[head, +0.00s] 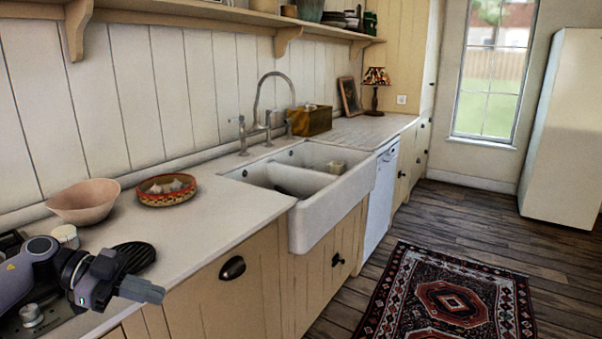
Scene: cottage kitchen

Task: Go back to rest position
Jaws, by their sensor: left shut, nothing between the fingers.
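My left gripper (140,290) shows at the lower left in the head view, with its arm coming in from the left edge. Its fingers are shut, point to the right and hold nothing. It is above the counter's front edge, in front of a dark ridged round item (135,256). My right gripper is not in view.
On the counter (215,225) are a pink bowl (85,201), a red patterned basket (167,189) and a small white jar (66,236). A white double sink (330,203) lies beyond. A patterned rug (445,300) covers the open wood floor. A white fridge (565,125) stands far right.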

